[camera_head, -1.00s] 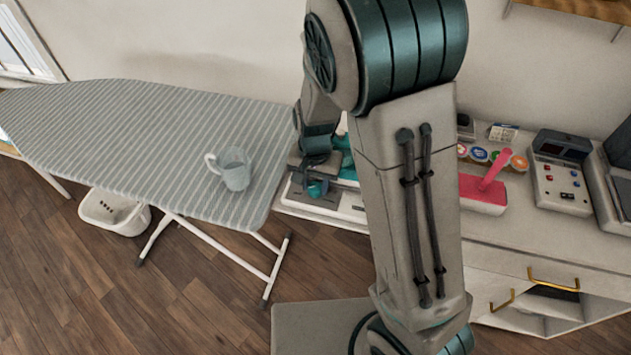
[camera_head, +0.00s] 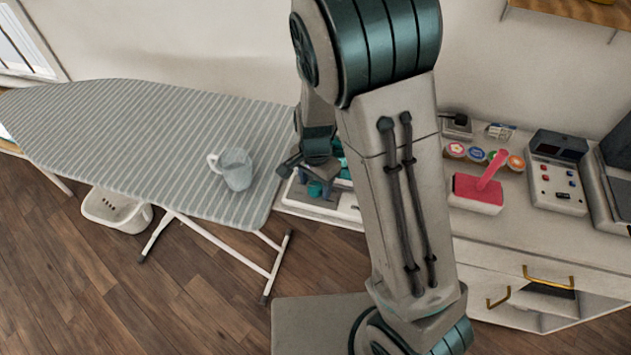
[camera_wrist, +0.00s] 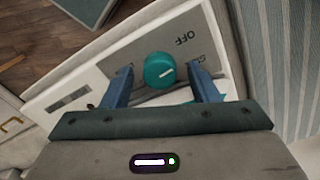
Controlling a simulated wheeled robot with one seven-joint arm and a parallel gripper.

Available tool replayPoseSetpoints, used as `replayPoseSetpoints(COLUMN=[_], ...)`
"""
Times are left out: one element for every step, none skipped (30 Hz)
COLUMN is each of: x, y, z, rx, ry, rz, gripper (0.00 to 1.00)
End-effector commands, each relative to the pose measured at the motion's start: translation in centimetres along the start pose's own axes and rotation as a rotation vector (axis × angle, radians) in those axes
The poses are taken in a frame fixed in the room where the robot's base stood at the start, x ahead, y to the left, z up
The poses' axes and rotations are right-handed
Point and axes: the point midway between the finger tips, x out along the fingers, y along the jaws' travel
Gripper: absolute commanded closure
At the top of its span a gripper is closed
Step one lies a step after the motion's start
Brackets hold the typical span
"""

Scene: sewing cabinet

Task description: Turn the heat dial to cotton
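The panel shows the word OFF and part of another word, cut off behind my finger. My gripper (camera_wrist: 159,76) has its two blue fingers apart, one on each side of the dial. I cannot tell whether they touch it.
A striped ironing board (camera_head: 130,140) with a clear jug (camera_head: 236,170) stands at left. A white basket (camera_head: 117,212) is under it. On the counter at right are a pink brush-like tool (camera_head: 480,190), several round coloured lids (camera_head: 478,154) and a control box (camera_head: 557,185).

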Motion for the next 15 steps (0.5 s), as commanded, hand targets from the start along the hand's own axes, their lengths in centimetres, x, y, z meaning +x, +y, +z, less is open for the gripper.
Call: replayPoseSetpoints(x=[0.0, 0.0, 0.0, 0.0, 0.0, 0.0, 0.0, 0.0, -0.1, -0.3, -0.5, -0.8, -1.2, -1.6, -2.2], y=[0.0, 0.0, 0.0, 0.0, 0.0, 0.0, 0.0, 0.0, 0.0, 0.0, 0.0, 0.0, -0.1, -0.1, -0.1], z=[0.0, 0.0, 0.0, 0.0, 0.0, 0.0, 0.0, 0.0, 0.0, 0.0, 0.0, 0.0, 0.0, 0.0, 0.0], rx=[-0.001, -0.001, -0.001, -0.001, -0.001, -0.001, -0.001, -0.001, -0.001, -0.002, -0.002, -0.002, -0.003, -0.003, -0.003], ry=[0.0, 0.0, 0.0, 0.0, 0.0, 0.0, 0.0, 0.0, 0.0, 0.0, 0.0, 0.001, 0.001, 0.001, 0.001], rz=[0.0, 0.0, 0.0, 0.0, 0.0, 0.0, 0.0, 0.0, 0.0, 0.0, 0.0, -0.001, -0.003, -0.004, -0.004], gripper=[0.45, 0.45, 0.45, 0.45, 0.45, 0.45, 0.45, 0.45, 0.45, 0.45, 0.45, 0.45, 0.45, 0.45, 0.45])
